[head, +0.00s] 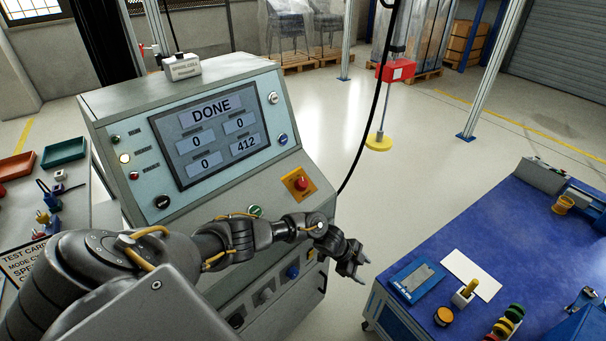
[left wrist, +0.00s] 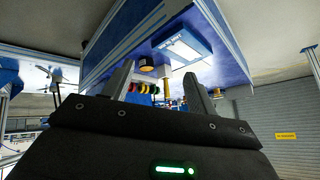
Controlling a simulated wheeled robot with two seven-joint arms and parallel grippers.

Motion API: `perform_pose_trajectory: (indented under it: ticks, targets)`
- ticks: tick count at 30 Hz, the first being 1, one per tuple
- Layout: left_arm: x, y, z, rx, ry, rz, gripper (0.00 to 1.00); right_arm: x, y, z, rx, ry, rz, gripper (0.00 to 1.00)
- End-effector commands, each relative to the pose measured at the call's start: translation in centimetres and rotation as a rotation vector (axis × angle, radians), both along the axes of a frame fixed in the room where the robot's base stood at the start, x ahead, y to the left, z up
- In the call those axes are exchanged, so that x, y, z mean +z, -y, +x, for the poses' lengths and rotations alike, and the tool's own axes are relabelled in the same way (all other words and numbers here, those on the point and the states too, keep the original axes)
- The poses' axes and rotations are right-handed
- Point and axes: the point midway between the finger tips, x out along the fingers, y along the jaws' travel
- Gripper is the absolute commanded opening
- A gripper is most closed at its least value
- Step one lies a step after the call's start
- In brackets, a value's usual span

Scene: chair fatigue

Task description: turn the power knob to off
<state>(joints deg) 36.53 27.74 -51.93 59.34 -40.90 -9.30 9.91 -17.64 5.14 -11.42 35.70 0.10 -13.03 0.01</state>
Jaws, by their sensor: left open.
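The grey control console (head: 235,85) stands left of centre in the head view, its screen reading DONE. I cannot read which one is the power knob. My left gripper (head: 352,270) is open and empty, right of the console front, over the gap before the blue bench. The left wrist view shows its two fingers (left wrist: 158,84) apart with nothing between them.
A red emergency button (head: 301,184) sits on a yellow plate on the console. The blue bench (head: 500,235) at right holds a tablet (head: 417,280) and small parts. A cable hangs beside the console.

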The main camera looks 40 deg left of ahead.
Motion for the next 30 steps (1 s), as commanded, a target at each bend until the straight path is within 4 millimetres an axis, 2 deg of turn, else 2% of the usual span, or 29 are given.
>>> perform_pose_trajectory:
  ticks: [1, 3, 5, 7, 9, 12, 15, 18, 21, 26, 30]
  targets:
    - [4.7, -1.4, 2.2, -0.075, 0.032, 0.051, 0.58, 0.9, -0.2, 0.0, 0.000, 0.001, 0.002, 0.41]
    - [9.4, -3.4, 3.5, -0.169, 0.036, 0.123, 0.58, 1.4, -0.4, 0.1, -0.001, 0.003, 0.005, 0.41]
    - [12.8, -5.4, 4.1, -0.226, 0.029, 0.185, 0.58, 1.8, -0.6, 0.2, -0.001, 0.005, 0.007, 0.41]
    - [17.0, -8.3, 4.4, -0.276, 0.013, 0.266, 0.58, 2.3, -0.9, 0.4, -0.002, 0.008, 0.011, 0.41]
    - [21.3, -11.8, 4.3, -0.308, -0.016, 0.351, 0.58, 2.8, -1.1, 0.6, -0.003, 0.011, 0.015, 0.41]
    - [26.5, -16.6, 3.2, -0.324, -0.071, 0.454, 0.58, 3.4, -1.4, 0.8, -0.003, 0.015, 0.018, 0.41]
    - [30.4, -20.6, 1.7, -0.316, -0.126, 0.527, 0.58, 3.8, -1.4, 0.8, -0.003, 0.016, 0.018, 0.41]
    - [33.0, -23.3, 0.3, -0.302, -0.168, 0.576, 0.58, 4.1, -1.3, 0.8, -0.002, 0.016, 0.018, 0.41]
    - [34.5, -24.8, -0.6, -0.291, -0.196, 0.600, 0.58, 4.2, -1.2, 0.8, -0.003, 0.014, 0.017, 0.41]
    - [35.1, -25.5, -1.1, -0.285, -0.209, 0.610, 0.58, 4.2, -1.0, 0.7, -0.002, 0.013, 0.013, 0.41]
    - [34.3, -25.4, -1.0, -0.286, -0.210, 0.609, 0.58, 4.0, -0.7, 0.7, -0.001, 0.013, 0.011, 0.41]
